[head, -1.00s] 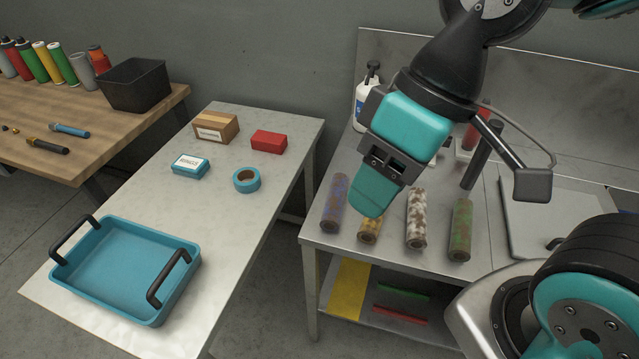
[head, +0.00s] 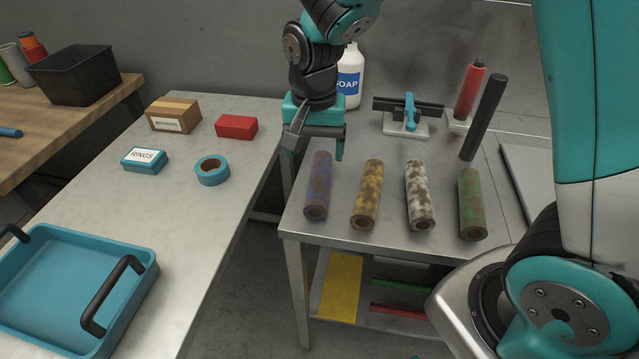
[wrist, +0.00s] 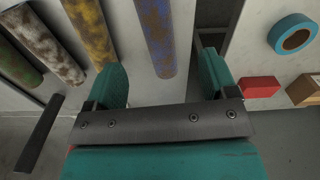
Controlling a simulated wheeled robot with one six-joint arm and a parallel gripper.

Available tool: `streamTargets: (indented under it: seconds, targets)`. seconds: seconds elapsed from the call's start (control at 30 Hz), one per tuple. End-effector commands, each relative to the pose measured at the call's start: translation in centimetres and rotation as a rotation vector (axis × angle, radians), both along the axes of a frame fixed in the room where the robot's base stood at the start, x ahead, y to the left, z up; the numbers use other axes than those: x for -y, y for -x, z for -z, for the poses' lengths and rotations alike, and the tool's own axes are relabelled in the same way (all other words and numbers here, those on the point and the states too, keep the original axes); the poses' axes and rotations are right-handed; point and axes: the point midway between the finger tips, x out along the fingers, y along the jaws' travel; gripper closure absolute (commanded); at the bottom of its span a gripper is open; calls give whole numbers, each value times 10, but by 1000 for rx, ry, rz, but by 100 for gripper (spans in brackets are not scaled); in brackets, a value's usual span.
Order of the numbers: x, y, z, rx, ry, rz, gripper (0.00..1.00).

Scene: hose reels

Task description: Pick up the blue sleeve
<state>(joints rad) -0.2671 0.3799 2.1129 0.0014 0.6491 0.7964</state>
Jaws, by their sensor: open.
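The blue sleeve (head: 318,187), a tube with blue paint and brown rust-like patches, lies at the left end of a row of similar sleeves on the metal table. My gripper (head: 315,143) is open and empty, just beyond the sleeve's far end in the head view, pointing down. In the wrist view the blue sleeve (wrist: 158,38) shows ahead, lined up with the gap between my fingers (wrist: 163,78). It looks apart from both fingers, though its height below them is hard to tell.
A yellow sleeve (head: 367,194) lies close beside it, then a white (head: 420,195) and a green one (head: 472,204). A soap bottle (head: 350,80) stands behind my gripper. A dark post (head: 484,117) rises on the right. The pale table at left holds blue tape (head: 212,171).

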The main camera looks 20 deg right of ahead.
Motion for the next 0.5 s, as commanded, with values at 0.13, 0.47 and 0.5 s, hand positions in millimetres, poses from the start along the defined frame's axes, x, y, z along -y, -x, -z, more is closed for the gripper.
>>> streamTargets:
  seconds: [0.13, 0.47, 0.5]
  targets:
    - [2, 2, 32, -5, 1, 1, 21]
    - [2, 3, 62, -3, -1, 0, 21]
    - [3, 4, 68, -6, 0, 0, 21]
